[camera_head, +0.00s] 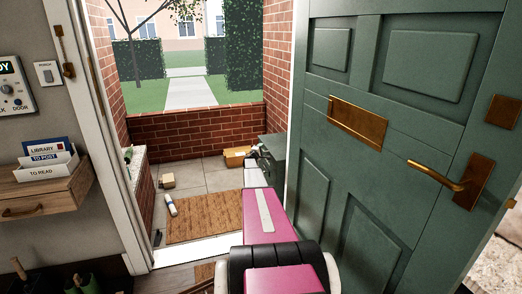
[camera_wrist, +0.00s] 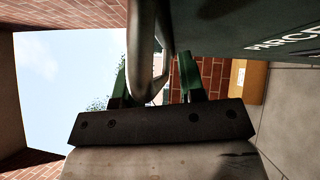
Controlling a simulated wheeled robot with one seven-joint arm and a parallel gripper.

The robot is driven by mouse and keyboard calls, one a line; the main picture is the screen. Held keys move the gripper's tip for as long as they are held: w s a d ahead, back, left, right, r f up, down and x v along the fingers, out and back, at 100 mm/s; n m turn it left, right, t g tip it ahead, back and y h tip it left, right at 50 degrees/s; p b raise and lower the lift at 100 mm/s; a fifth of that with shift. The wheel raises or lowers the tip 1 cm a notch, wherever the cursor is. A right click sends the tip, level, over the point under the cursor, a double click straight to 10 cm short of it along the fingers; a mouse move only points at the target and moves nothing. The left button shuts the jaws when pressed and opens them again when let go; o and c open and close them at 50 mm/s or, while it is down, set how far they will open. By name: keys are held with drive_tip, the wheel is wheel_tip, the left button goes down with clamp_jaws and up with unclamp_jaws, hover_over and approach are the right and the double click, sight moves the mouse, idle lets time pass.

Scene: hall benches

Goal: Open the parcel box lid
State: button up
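The dark green parcel box (camera_head: 273,147) stands on the porch beyond the doorway, partly hidden by the open door and my arm. In the wrist view its green face with white lettering (camera_wrist: 285,40) fills the upper right. A grey metal handle (camera_wrist: 143,45) curves down from the top of that view. My gripper (camera_wrist: 155,88) has its two green fingers apart, with the handle's bar between them. The bar looks close to the left finger; I cannot tell whether they touch. A gap shows by the right finger. The lid's position is not clear in either view.
The green front door (camera_head: 340,180) stands open just right of my arm. A doormat (camera_head: 205,215), a cardboard parcel (camera_head: 236,156), a small box (camera_head: 167,181) and a white tube (camera_head: 171,205) lie on the porch floor. A low brick wall (camera_head: 190,130) closes the back.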

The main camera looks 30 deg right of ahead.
clamp_jaws()
drive_tip(key=shift+s+d+r+m+g+y, duration=0.1)
drive_tip(key=shift+r+m+g+y, duration=0.2)
drive_tip(key=shift+r, duration=0.4)
drive_tip(key=shift+s+d+r+m+g+y, duration=0.1)
drive_tip(key=shift+r+m, duration=0.3)
drive_tip(key=shift+r, duration=0.3)
drive_tip(key=shift+w+r+m+y, duration=0.1)
drive_tip(key=shift+r+m+y, duration=0.35)
drive_tip(key=shift+r, duration=0.25)
unclamp_jaws()
drive_tip(key=shift+a, duration=0.15)
